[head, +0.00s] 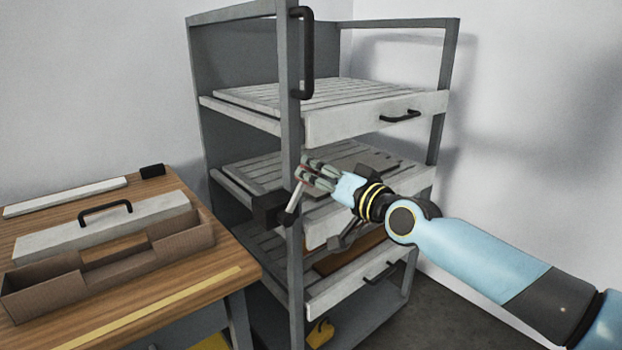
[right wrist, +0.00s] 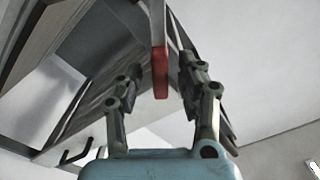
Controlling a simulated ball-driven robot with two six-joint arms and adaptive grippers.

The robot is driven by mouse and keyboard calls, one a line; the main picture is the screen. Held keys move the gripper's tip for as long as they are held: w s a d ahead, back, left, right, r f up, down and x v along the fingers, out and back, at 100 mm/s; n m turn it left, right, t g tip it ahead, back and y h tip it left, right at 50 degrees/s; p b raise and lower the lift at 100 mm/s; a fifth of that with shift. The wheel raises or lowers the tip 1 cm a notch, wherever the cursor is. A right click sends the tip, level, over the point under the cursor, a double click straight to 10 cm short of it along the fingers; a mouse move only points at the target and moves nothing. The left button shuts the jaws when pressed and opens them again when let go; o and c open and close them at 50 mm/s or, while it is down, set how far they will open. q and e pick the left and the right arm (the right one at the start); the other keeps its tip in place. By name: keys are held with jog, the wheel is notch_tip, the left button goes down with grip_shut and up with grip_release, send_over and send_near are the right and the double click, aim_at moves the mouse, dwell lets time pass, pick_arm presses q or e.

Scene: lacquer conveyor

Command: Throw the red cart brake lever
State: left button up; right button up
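The brake lever is a thin metal rod (head: 296,194) that rises from a black block (head: 268,209) on the front left post of the grey cart. Its red end (right wrist: 160,73) hangs between the two fingers of my right gripper (right wrist: 156,88) in the right wrist view. Gaps show on both sides of it, so the fingers look open around it and not closed on it. In the head view my right gripper (head: 306,171) is at the top of the lever and partly hides its red tip. My left gripper is not in view.
The cart's shelves (head: 376,113) have pale drawer fronts with black handles. A tall black handle (head: 304,55) is on the post above the lever. A wooden workbench (head: 215,277) on the left bears a brown open tray (head: 185,241) and a grey lid (head: 60,239).

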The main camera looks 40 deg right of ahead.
jog(key=shift+w+a, duration=0.1)
jog(key=shift+w, duration=0.9)
jog(key=shift+c, duration=0.4)
grip_shut()
